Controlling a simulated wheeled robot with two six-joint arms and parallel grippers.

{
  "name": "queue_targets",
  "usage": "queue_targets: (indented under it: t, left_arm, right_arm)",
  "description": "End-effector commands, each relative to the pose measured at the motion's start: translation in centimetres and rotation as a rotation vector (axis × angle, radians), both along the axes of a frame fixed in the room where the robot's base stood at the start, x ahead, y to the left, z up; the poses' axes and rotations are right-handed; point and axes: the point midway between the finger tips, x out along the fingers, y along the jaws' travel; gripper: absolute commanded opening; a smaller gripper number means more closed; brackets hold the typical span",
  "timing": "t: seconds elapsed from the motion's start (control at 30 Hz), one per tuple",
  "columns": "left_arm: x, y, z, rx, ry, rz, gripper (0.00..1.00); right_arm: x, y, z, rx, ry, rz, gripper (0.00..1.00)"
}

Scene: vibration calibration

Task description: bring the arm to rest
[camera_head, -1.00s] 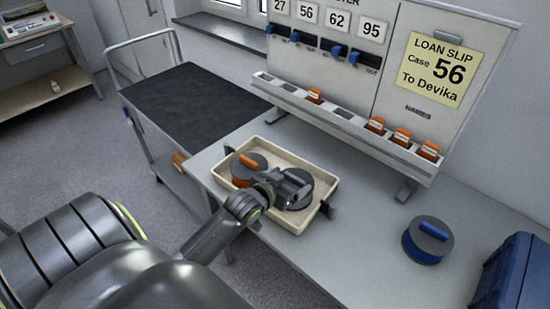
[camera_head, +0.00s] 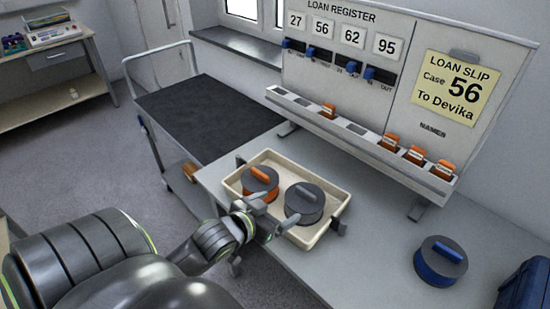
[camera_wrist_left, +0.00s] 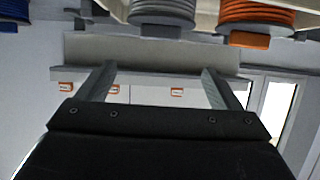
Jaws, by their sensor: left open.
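My left arm comes in from the lower left in the head view. Its gripper (camera_head: 268,215) is open and empty at the near edge of the cream tray (camera_head: 318,239). The tray holds an orange-based round weight (camera_head: 259,184) with an orange handle and a grey round weight (camera_head: 304,202). In the left wrist view the two fingers of the gripper (camera_wrist_left: 158,85) stand apart with nothing between them. The grey weight (camera_wrist_left: 162,15) and the orange weight (camera_wrist_left: 255,14) show at the top of that view. My right gripper is not in view.
A blue round weight (camera_head: 440,262) and a blue case (camera_head: 524,286) stand on the grey table (camera_head: 375,250) to the right. A loan register board (camera_head: 400,60) with a slotted rail stands behind. A dark-topped trolley (camera_head: 205,115) is at the left. The table's front middle is clear.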

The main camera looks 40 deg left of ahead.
Motion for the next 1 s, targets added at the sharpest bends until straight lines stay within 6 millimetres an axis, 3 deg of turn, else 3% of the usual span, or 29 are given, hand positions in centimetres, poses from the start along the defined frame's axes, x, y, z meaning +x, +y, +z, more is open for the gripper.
queue_targets:
  t: [0.33, 0.47, 0.57, 0.7, 1.0]
  left_arm:
    - [0.0, 0.0, -0.1, 0.000, 0.003, 0.001, 0.87]
    - [-1.1, -0.1, -1.2, 0.013, 0.066, 0.019, 0.87]
    - [-3.3, -0.2, -3.0, 0.037, 0.185, 0.050, 0.87]
    - [-7.8, -0.6, -5.9, 0.071, 0.408, 0.090, 0.87]
    - [-16.3, -1.9, -8.7, 0.094, 0.780, 0.116, 0.87]
  right_arm:
    - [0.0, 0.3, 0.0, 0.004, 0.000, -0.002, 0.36]
    - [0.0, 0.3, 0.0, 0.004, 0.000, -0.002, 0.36]
    - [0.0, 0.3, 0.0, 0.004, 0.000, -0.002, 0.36]
    - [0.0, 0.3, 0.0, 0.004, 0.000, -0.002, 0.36]
    - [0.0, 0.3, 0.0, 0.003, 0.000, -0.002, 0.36]
